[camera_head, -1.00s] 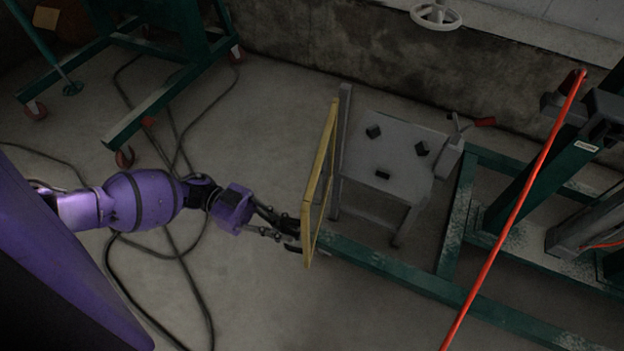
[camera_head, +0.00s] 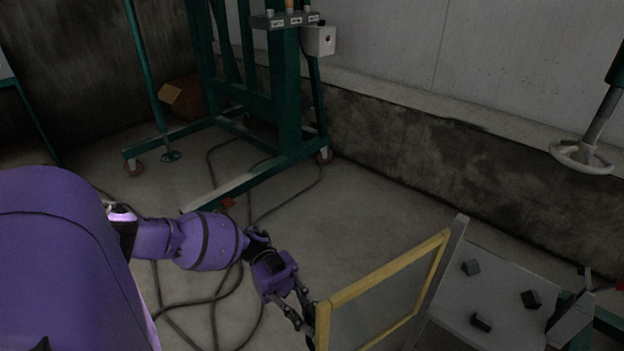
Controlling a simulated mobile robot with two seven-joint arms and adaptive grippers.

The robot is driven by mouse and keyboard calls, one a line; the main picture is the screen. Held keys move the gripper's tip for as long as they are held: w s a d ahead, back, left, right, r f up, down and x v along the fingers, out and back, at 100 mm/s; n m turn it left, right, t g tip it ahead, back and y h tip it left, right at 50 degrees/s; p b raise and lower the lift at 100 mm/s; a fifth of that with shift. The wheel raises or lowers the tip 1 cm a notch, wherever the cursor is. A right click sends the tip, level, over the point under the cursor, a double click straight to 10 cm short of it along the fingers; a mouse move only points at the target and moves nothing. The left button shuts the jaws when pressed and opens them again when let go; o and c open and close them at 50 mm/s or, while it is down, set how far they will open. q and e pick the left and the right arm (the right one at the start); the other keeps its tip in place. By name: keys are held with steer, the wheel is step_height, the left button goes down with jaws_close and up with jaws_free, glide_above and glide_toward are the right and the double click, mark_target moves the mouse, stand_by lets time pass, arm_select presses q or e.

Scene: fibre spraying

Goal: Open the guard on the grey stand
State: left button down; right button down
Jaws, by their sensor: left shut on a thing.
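The guard (camera_head: 383,273) is a yellow-framed panel with a see-through grey pane. It stands swung out on the left side of the grey stand (camera_head: 487,290), its far edge at the stand's upright. The stand's tilted grey plate carries three small dark blocks and is uncovered. My left gripper (camera_head: 305,322), on the purple arm, is at the guard's near left edge and shut on its frame; the fingertips are partly hidden behind the frame. My right gripper is not in view.
A green wheeled frame (camera_head: 290,100) with a small control box stands at the back. Cables (camera_head: 213,300) lie on the floor left of the guard. A white handwheel (camera_head: 581,158) hangs at the right. A cardboard box (camera_head: 186,97) sits at the back left.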

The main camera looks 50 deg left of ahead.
arm_select(q)
steer(key=shift+a, duration=0.3)
steer(key=c, duration=1.8)
jaws_free()
steer(key=shift+w, duration=0.1)
steer(key=a, duration=0.4)
steer(key=w+a, duration=0.1)
steer(key=a, duration=0.6)
steer(key=shift+w+a, duration=0.4)
